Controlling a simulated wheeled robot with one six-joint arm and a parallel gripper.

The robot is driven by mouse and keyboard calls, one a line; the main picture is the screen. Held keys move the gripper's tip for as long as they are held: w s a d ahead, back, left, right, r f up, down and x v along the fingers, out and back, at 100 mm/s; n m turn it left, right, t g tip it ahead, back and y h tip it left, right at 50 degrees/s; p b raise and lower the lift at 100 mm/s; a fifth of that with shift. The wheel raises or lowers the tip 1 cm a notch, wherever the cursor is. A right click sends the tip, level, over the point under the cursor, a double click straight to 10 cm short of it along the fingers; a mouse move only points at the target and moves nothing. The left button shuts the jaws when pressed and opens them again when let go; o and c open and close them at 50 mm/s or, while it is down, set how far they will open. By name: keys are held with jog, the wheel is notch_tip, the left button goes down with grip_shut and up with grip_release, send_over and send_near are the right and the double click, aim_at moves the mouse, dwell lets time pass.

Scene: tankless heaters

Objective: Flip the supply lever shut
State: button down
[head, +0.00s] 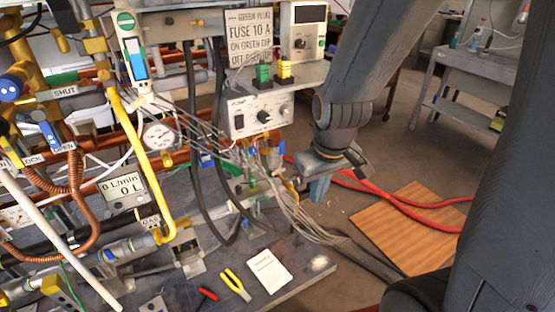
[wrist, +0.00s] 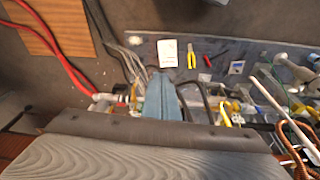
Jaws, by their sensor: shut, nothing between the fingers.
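A blue lever (head: 48,134) shows on the pipework at the left of the head view, beside an OPEN label (head: 64,148). A SHUT label (head: 65,91) sits above it, with a round blue handle (head: 11,86) farther left. I cannot tell which of these handles is the supply lever. My gripper (head: 318,190) points down in front of the bench's right end, well to the right of these handles and touching nothing that I can see. Its blue-grey fingers (wrist: 162,98) are closed and empty in the wrist view.
A grey bench (head: 310,278) carries pliers (head: 236,285), a red-handled tool (head: 208,294) and a white notepad (head: 269,270). A grey cable bundle (head: 315,232) hangs close below my gripper. Red hoses (head: 400,206) and a wooden board (head: 400,245) lie on the floor at right.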

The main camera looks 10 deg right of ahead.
jog(key=w+f+n+t+b, duration=0.4)
jog(key=w+f+b, duration=0.15)
jog(key=w, duration=0.45)
jog(key=w+f+n+t+b, duration=0.3)
jog(key=w+f+b, duration=0.3)
jog(key=w, duration=0.4)
jog(key=n+t+y+b, duration=0.1)
jog(key=n+t+b, duration=0.8)
jog(key=b, duration=0.2)
send_near(282, 148)
jog(key=s+a, duration=0.1)
jog(key=s, duration=0.2)
jog(key=shift+a, duration=0.4)
jog(key=shift+r, duration=0.1)
jog(key=w+b, duration=0.2)
jog(key=w, duration=0.8)
jog(key=shift+a, duration=0.4)
